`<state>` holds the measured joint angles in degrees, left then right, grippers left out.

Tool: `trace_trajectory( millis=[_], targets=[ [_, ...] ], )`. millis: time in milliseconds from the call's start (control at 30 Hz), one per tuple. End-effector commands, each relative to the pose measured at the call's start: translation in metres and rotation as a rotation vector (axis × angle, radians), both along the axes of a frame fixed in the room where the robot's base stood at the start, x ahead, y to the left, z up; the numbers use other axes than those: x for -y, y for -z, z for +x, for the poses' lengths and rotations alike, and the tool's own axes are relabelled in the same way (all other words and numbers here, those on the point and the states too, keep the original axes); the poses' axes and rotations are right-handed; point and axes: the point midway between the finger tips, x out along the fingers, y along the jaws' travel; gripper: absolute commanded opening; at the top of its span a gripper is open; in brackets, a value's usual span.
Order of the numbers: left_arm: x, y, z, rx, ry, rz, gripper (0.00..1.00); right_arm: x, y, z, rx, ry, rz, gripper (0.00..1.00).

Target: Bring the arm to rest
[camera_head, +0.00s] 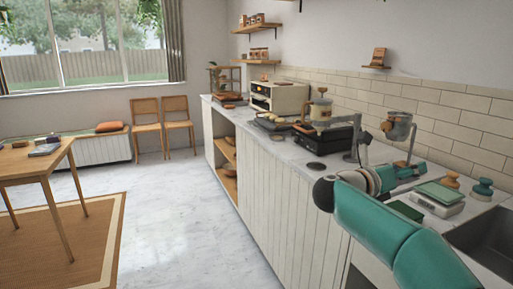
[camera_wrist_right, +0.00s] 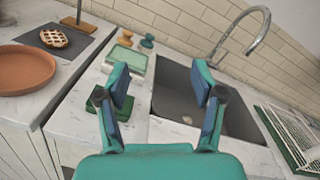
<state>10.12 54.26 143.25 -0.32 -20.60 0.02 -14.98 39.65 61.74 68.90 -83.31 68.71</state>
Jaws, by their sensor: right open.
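My right arm, teal, comes in from the lower right of the head view. Its right gripper (camera_head: 407,173) is above the counter, partly hidden among the joints. In the right wrist view the right gripper (camera_wrist_right: 160,80) has its two teal and blue fingers spread wide, with nothing between them. Beyond the fingers are the counter and the dark sink (camera_wrist_right: 180,95). My left gripper is not in view.
The sink (camera_head: 485,237) lies right of a scale with a green top (camera_head: 437,204). Orange and green knobbed tampers (camera_head: 482,189) stand behind the scale. A terracotta dish (camera_wrist_right: 22,70) and a drying rack (camera_wrist_right: 293,135) flank the gripper.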

Motion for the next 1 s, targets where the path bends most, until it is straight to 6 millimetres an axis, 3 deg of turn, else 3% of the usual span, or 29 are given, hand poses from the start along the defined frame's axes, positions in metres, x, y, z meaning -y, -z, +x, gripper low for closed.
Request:
trace_trajectory(
  millis=[367,567,667,767,867,1000],
  targets=[
    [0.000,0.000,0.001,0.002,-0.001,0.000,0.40,-0.022,0.087,0.049,-0.412,-0.225,-0.306,0.68],
    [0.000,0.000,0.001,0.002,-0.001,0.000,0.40,-0.044,0.162,0.067,-0.692,-0.404,-0.502,0.68],
    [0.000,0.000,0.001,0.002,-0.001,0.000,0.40,-0.061,0.220,0.068,-0.878,-0.542,-0.632,0.68],
    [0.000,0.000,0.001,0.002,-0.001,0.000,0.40,-0.083,0.291,0.057,-1.083,-0.722,-0.777,0.68],
    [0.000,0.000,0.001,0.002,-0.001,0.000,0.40,-0.106,0.360,0.031,-1.263,-0.918,-0.917,0.68],
    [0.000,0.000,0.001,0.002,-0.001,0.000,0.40,-0.136,0.446,-0.026,-1.462,-1.214,-1.094,0.68]
  ],
)
